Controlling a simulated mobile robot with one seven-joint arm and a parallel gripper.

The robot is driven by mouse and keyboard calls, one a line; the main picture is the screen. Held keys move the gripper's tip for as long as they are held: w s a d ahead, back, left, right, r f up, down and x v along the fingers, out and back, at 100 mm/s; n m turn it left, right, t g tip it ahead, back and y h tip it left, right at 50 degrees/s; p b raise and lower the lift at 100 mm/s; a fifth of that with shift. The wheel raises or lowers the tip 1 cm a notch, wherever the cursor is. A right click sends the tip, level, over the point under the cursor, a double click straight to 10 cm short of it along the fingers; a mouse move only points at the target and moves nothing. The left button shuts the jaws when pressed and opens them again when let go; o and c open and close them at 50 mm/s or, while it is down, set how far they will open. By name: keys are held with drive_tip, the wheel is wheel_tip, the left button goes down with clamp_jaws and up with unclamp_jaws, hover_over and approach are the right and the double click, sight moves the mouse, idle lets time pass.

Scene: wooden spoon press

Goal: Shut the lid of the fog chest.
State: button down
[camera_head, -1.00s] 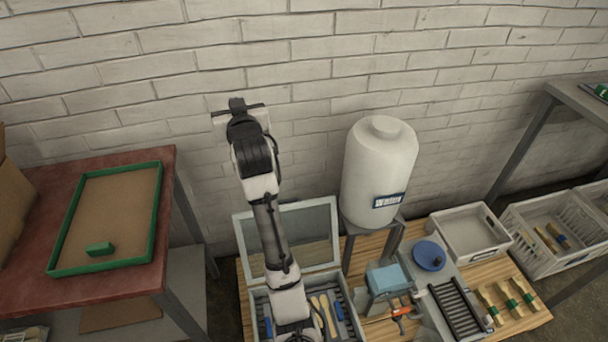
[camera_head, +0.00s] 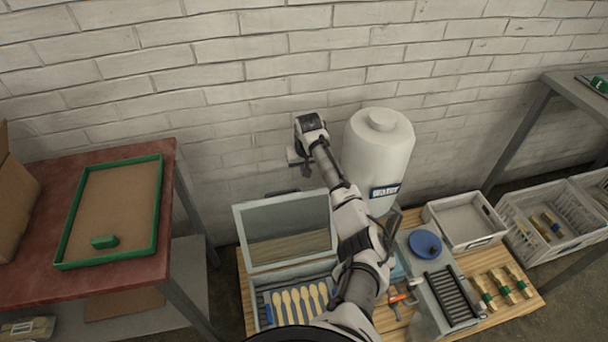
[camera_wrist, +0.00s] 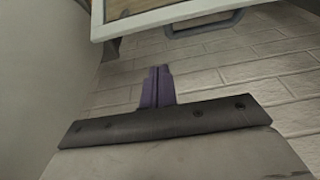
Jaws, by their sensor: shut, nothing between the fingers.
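The fog chest (camera_head: 257,280) stands on the wooden bench with its lid (camera_head: 288,222) raised, leaning up at the back. The lid has a pale frame, a clear pane and a dark handle (camera_head: 281,194) on its top edge. Several wooden spoons (camera_head: 296,297) lie in a row inside the chest. My gripper (camera_head: 296,163) is above the lid's upper right corner, near the wall. In the wrist view its fingers (camera_wrist: 157,86) are together and empty. The lid's framed edge (camera_wrist: 180,14) and handle (camera_wrist: 205,27) show beyond them, apart from the fingers.
A white water tank (camera_head: 379,155) stands close to the right of my arm. A red table (camera_head: 110,283) is at left. The brick wall is close behind.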

wheel_tip(320, 180, down, 7)
drive_tip(key=s+p, duration=0.1)
drive_tip(key=p, duration=0.1)
drive_tip(key=shift+s, duration=0.25)
idle(0.5)
drive_tip(key=shift+d+r, duration=0.1)
